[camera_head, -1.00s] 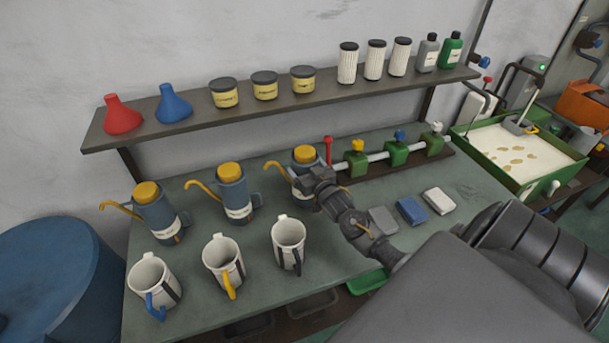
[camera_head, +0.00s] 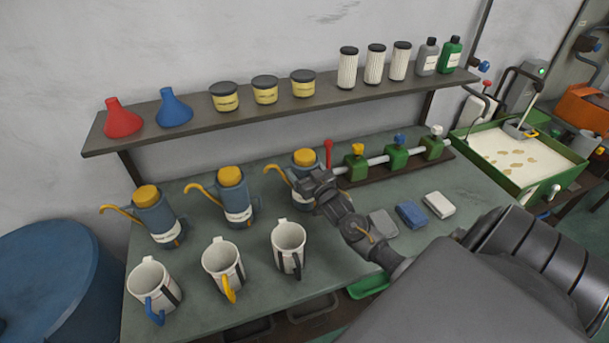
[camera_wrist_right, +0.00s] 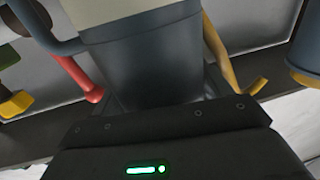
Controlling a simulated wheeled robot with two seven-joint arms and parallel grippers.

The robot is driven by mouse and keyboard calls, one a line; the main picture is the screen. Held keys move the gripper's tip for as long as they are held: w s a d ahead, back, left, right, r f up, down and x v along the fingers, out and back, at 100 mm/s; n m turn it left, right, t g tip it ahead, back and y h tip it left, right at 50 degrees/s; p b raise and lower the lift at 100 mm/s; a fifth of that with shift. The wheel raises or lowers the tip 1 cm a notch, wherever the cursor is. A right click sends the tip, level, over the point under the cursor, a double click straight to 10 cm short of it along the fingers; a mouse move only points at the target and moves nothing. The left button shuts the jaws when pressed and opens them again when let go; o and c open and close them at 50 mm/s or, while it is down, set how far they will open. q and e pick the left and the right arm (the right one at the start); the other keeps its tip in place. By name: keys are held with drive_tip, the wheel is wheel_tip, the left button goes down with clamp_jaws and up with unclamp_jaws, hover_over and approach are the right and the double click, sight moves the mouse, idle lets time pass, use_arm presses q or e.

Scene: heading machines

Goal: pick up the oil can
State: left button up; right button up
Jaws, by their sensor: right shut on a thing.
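Three blue-grey oil cans with yellow caps, curved yellow spouts and pale labels stand in a row on the bench: the left can (camera_head: 160,219), the middle can (camera_head: 238,198) and the right can (camera_head: 304,158). My right gripper (camera_head: 308,187) is at the right can, shut on its body; the arm hides much of that can's lower right side. In the right wrist view the held can's body (camera_wrist_right: 150,62) fills the middle, close to the gripper, with its pale label at the top. I cannot see whether its base is clear of the bench. My left gripper is not in view.
Three mugs (camera_head: 223,262) stand in front of the cans. A green valve rack with a red lever (camera_head: 328,152) is right behind the held can. A shelf (camera_head: 200,121) with funnels, tins and bottles runs above.

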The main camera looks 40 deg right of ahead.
sight(304, 153)
wheel_tip(304, 153, up, 8)
drive_tip(key=shift+r+b, duration=0.25)
drive_tip(key=shift+b, duration=0.9)
drive_tip(key=shift+r, duration=0.75)
